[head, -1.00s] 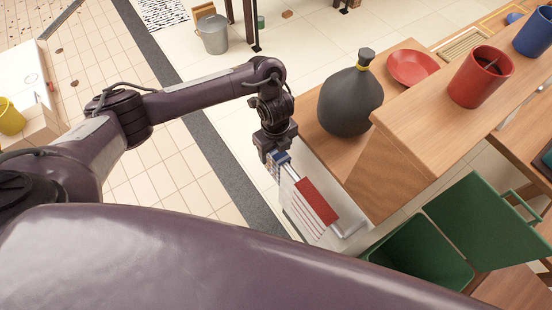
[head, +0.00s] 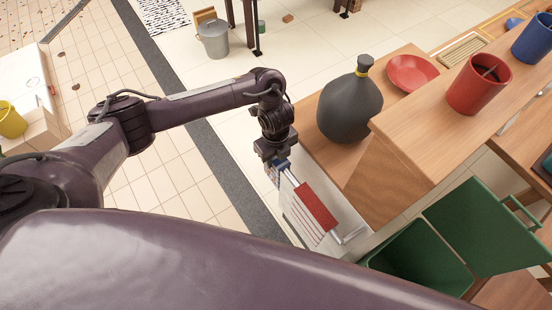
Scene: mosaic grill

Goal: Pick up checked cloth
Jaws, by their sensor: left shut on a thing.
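My left gripper (head: 277,164) points down beside the end of the wooden table. It is shut on a blue and white cloth, which looks like the checked cloth (head: 284,175). Only a small part of this cloth shows, just under the jaws and next to the far end of a pale rail. The rest is hidden by the gripper and the neighbouring cloth. My right gripper is not in view.
A red and white striped cloth (head: 317,207) hangs over the rail beside the held cloth. A dark vase (head: 348,108), red plate (head: 411,71) and red mug (head: 478,84) stand nearby. A green bin (head: 420,262) is lower right. Floor left of the gripper is clear.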

